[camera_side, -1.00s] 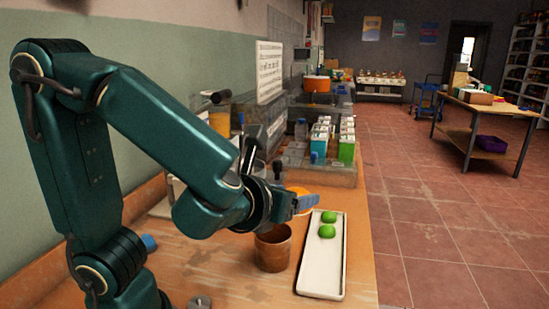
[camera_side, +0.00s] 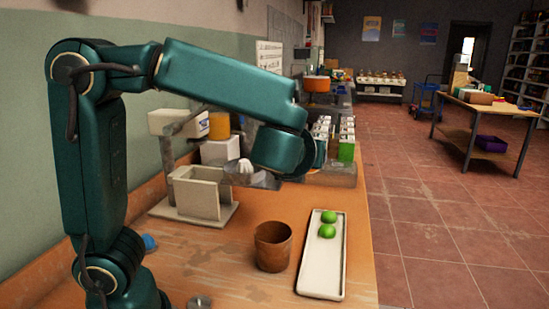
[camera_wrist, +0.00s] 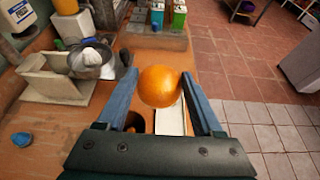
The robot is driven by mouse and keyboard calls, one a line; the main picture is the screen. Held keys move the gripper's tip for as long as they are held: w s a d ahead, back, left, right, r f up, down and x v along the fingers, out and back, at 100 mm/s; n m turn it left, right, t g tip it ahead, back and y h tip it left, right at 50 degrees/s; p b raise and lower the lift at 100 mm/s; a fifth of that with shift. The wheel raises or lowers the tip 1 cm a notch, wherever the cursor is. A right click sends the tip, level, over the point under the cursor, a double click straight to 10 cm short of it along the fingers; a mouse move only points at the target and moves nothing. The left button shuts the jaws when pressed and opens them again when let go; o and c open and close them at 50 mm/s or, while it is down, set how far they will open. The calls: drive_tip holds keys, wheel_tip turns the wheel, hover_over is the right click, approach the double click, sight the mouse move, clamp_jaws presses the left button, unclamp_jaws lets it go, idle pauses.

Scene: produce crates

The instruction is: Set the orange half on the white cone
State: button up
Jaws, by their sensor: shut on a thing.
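The orange half (camera_wrist: 160,88) is between the blue fingers of my gripper (camera_wrist: 159,80) in the wrist view, which is shut on it. Its rounded orange skin faces the camera, and its cut face is hidden. The white cone (camera_side: 241,166) shows in the side view on a grey metal dish, left of my wrist. In the wrist view the cone (camera_wrist: 91,56) stands at the upper left, apart from the orange.
A pale box-like stand (camera_side: 197,195) is beside the cone. A brown cup (camera_side: 273,246) stands in front. Cartons (camera_side: 346,150) stand behind. A blue object (camera_wrist: 22,139) lies at left.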

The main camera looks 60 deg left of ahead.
drive_tip(key=w+a+r+n+g+y, duration=0.1)
drive_tip(key=a+n+g+y, duration=0.15)
drive_tip(key=a, duration=0.35)
drive_tip(key=w+a+n+g+y, duration=0.1)
drive_tip(key=a+n+g, duration=0.2)
drive_tip(key=a, duration=0.4)
drive_tip(key=n+g, duration=0.3)
drive_tip(key=g, duration=0.1)
hover_over(246, 165)
drive_tip(key=shift+f+y, duration=0.25)
drive_tip(key=shift+f, duration=3)
drive_tip(key=shift+f+t, duration=0.25)
drive_tip(key=shift+f, duration=0.3)
drive_tip(key=o, duration=1.4)
